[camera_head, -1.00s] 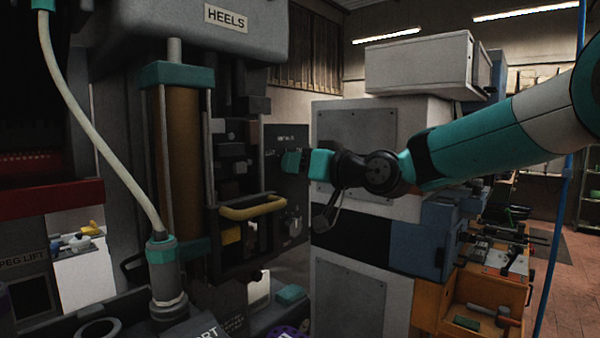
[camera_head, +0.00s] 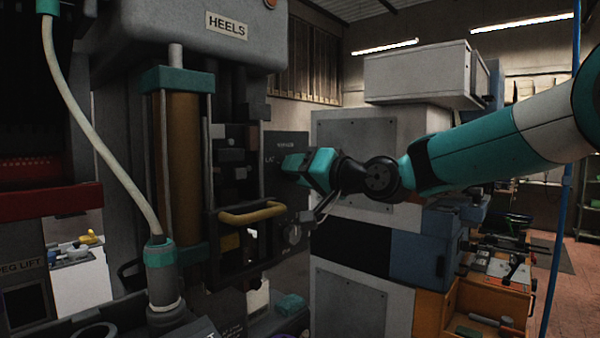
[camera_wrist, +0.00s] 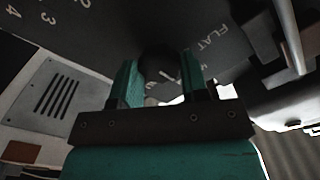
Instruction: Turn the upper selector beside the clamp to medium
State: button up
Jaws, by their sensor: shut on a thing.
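The upper selector is a dark round knob (camera_wrist: 157,64) on a dark panel (camera_wrist: 115,25) in the wrist view. My gripper (camera_wrist: 160,80) is shut on it, one teal finger on each side. A small pale mark shows on the knob near its lower right. The word FLAT is printed on the panel to the right of the knob; other lettering below it is partly hidden by a finger. In the head view my gripper (camera_head: 292,167) is at the upper part of the panel (camera_head: 287,142) and hides the knob. A lower dial (camera_head: 292,234) sits below.
The clamp's yellow handle (camera_head: 252,213) and frame are just left of the panel. The brown cylinder (camera_head: 182,165) and a pale hose (camera_head: 103,150) stand further left. Grey and white cabinets (camera_head: 362,235) stand to the right, behind my arm.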

jog(key=o, duration=0.9)
jog(key=b+v, duration=0.7)
jog(key=v, duration=1)
jog(key=shift+s+d+r, duration=0.1)
jog(key=shift+s+d, duration=0.05)
jog(key=shift+d, duration=0.1)
